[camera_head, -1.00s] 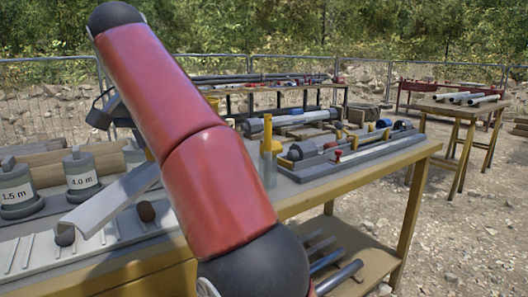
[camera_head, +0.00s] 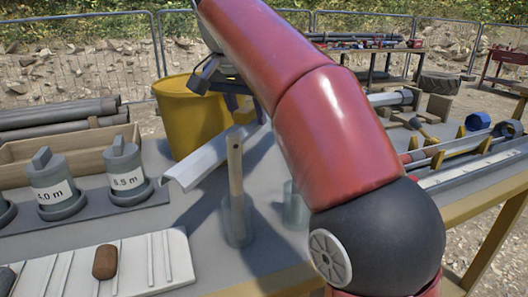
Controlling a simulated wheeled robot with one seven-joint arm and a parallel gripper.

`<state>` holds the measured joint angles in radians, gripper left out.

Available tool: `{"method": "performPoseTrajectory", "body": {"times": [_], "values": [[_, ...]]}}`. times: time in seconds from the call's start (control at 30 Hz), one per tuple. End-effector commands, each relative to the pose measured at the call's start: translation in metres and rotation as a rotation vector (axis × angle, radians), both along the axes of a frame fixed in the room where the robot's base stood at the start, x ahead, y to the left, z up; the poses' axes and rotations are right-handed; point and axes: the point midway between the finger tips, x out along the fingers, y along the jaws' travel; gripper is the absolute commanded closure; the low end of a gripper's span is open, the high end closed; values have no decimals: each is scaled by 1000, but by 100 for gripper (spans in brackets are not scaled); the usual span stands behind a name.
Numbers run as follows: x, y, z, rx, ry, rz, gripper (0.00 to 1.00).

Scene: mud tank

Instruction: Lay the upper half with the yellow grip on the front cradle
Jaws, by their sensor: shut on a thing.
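I cannot tell which support is the front cradle. The held half is well left of the rack, with my arm between them in the picture.
A yellow bucket (camera_head: 188,118) stands behind the held half. Lidded grey canisters (camera_head: 127,178) stand at the left. A clear cylinder with a wooden stick (camera_head: 237,205) and another clear cylinder (camera_head: 295,205) stand in front. A white tray (camera_head: 140,280) lies at the near left.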

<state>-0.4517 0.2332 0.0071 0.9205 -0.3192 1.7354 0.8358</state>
Motion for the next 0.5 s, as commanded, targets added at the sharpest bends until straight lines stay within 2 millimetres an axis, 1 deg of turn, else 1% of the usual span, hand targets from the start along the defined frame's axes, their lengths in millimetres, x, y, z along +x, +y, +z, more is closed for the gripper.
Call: {"method": "performPoseTrajectory", "body": {"times": [0.23,0.3,0.4,0.5], "values": [[-2,0,-49,0,2,1,97],[-1,0,-68,-1,2,1,97],[-1,0,-87,1,0,0,97],[0,0,-97,0,0,1,97]]}}
